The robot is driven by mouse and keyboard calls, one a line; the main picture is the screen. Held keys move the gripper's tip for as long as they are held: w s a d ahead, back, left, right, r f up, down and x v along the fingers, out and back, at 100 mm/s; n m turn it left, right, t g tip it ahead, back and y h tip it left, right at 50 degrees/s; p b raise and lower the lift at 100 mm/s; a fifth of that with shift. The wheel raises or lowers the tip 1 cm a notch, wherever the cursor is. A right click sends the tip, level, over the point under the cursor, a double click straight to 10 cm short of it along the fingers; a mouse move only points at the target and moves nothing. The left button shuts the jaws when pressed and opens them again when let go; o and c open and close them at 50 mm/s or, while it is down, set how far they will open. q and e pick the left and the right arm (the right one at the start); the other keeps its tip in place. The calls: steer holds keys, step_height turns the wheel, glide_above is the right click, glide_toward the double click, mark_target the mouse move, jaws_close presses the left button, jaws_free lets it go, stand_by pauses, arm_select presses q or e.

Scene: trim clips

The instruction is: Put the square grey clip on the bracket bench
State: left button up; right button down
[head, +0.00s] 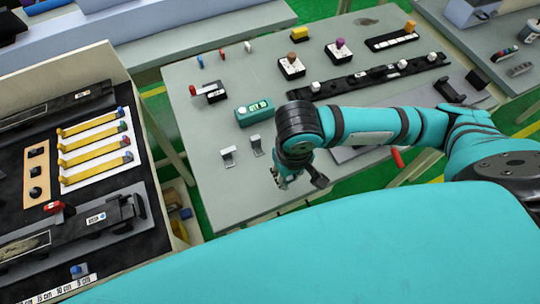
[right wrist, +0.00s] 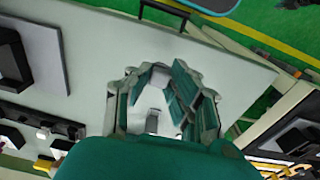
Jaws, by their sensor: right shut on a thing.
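My right gripper (head: 298,182) hangs low over the front part of the grey bench (head: 215,195). I cannot tell whether the piece touches the bench top. Two light grey brackets (head: 228,155) stand on the bench, left of the gripper. My left gripper is in neither view.
A long black rail (head: 370,77) lies farther back. At left, a separate workbench holds yellow-handled tools (head: 95,143) and a black fixture (head: 90,225). The bench's front left is bare.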

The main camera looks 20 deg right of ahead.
steer(key=p, duration=0.1)
glide_above(271, 164)
steer(key=shift+s+f, duration=0.25)
steer(key=shift+s, duration=0.15)
steer(key=shift+w+f, duration=0.1)
steer(key=shift+w, duration=0.15)
step_height(271, 164, down, 3)
steer(key=shift+r+p, duration=0.1)
steer(key=shift+p, duration=0.4)
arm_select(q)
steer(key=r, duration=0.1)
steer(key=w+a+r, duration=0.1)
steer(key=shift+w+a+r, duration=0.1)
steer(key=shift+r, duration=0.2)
arm_select(e)
steer(key=shift+f, duration=0.35)
steer(key=shift+f, duration=0.15)
steer(key=c, duration=1.2)
jaws_free()
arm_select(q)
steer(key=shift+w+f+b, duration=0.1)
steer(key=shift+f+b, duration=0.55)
arm_select(e)
step_height(271, 164, up, 12)
steer(key=shift+s+r, duration=0.2)
steer(key=shift+s, duration=0.1)
